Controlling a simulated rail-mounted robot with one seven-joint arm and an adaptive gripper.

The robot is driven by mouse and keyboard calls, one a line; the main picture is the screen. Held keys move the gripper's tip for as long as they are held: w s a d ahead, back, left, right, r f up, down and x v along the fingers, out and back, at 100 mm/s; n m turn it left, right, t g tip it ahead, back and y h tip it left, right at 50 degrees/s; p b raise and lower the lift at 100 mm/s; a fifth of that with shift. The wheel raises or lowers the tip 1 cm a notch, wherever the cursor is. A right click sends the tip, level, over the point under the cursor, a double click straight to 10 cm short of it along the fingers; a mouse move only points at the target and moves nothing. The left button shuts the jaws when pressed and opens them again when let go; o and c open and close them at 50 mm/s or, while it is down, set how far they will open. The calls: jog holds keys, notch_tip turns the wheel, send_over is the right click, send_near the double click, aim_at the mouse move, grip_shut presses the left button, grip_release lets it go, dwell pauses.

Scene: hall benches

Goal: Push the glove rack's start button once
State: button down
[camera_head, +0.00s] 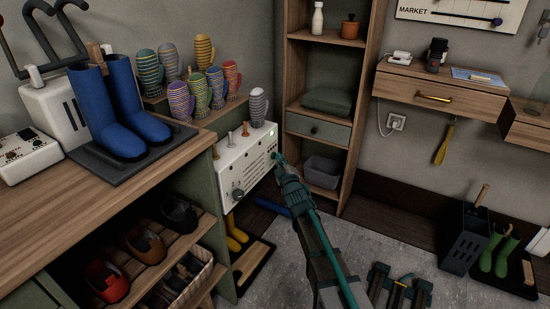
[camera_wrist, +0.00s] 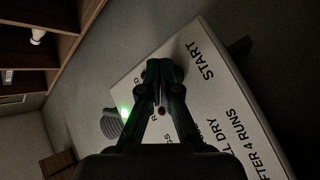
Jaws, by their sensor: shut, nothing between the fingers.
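The glove rack (camera_head: 245,162) is a white box on the bench's right end, with short pegs and a grey striped glove (camera_head: 258,105) on top. Its front has slots, a dark knob (camera_head: 238,195) and a small green light. My gripper (camera_head: 278,158) is at the right end of this front, fingers closed and empty. In the wrist view the shut fingertips (camera_wrist: 163,70) are over the white panel (camera_wrist: 215,105), beside the printed word START. The start button cannot be made out; the fingers may cover it. I cannot tell whether the tips touch the panel. A green light (camera_wrist: 125,112) glows left of the fingers.
Several striped gloves (camera_head: 190,88) stand on a wooden stand behind. Blue boots (camera_head: 120,110) stand on a dark tray at left. A shelf unit (camera_head: 345,130) rises behind my arm. A shoe shelf (camera_head: 150,255) is below the bench. Grey floor is partly free.

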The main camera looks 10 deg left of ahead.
jog(key=shift+w+a, duration=0.1)
jog(key=shift+a, duration=0.1)
dwell(0.3)
jog(key=shift+d, duration=0.15)
jog(key=shift+s+d+p, duration=0.35)
jog(key=shift+d+p, duration=0.25)
jog(key=shift+d, duration=0.1)
jog(key=shift+d, duration=0.1)
jog(key=d+p, duration=0.1)
jog(key=s+d+p, duration=0.1)
jog(key=d, duration=0.1)
jog(key=d+p, duration=0.1)
jog(key=shift+s+d+p, duration=0.2)
jog(key=shift+s+p, duration=0.2)
dwell(1.0)
